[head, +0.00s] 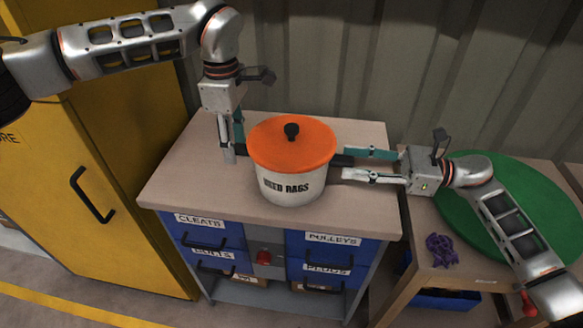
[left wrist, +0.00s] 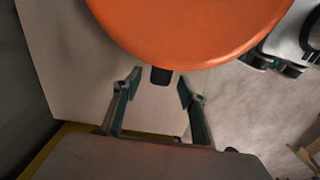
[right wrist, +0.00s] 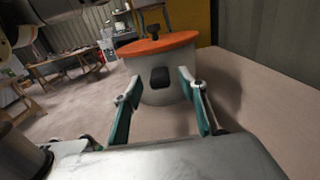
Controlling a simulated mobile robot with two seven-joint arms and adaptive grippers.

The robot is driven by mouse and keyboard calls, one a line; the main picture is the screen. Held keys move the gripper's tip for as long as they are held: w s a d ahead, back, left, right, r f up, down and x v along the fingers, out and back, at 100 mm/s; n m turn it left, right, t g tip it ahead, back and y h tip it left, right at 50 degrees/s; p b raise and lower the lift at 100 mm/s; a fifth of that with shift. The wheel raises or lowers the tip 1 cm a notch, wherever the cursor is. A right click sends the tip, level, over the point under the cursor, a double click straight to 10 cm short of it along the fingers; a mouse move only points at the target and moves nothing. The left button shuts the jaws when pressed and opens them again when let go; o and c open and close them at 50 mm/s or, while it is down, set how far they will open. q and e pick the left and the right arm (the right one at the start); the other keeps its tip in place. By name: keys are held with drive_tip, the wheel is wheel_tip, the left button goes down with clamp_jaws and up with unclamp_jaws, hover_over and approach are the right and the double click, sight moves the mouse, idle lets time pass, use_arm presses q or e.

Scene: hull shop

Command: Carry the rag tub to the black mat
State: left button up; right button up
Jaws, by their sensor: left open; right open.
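The rag tub (head: 290,187) is a white pot with an orange lid (head: 275,148), a black knob and the words USED RAGS. It stands upright on the workbench top. My left gripper (head: 235,152) is open at its left side, pointing down; in the left wrist view a black handle (left wrist: 160,76) shows between the fingertips. My right gripper (head: 346,164) is open at its right side, held level; in the right wrist view the other black handle (right wrist: 159,77) shows between the fingers. I see no black mat in these views.
The tub stands on a workbench (head: 180,185) with blue labelled drawers. A yellow cabinet (head: 100,170) stands at the left. A table at the right bears a round green mat (head: 530,200) and a purple object (head: 441,250). A ribbed wall (head: 340,70) is behind.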

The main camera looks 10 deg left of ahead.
use_arm(q)
drive_tip(key=shift+f, duration=0.85)
use_arm(e)
drive_tip(key=shift+a, duration=0.85)
use_arm(q)
clamp_jaws()
use_arm(e)
clamp_jaws()
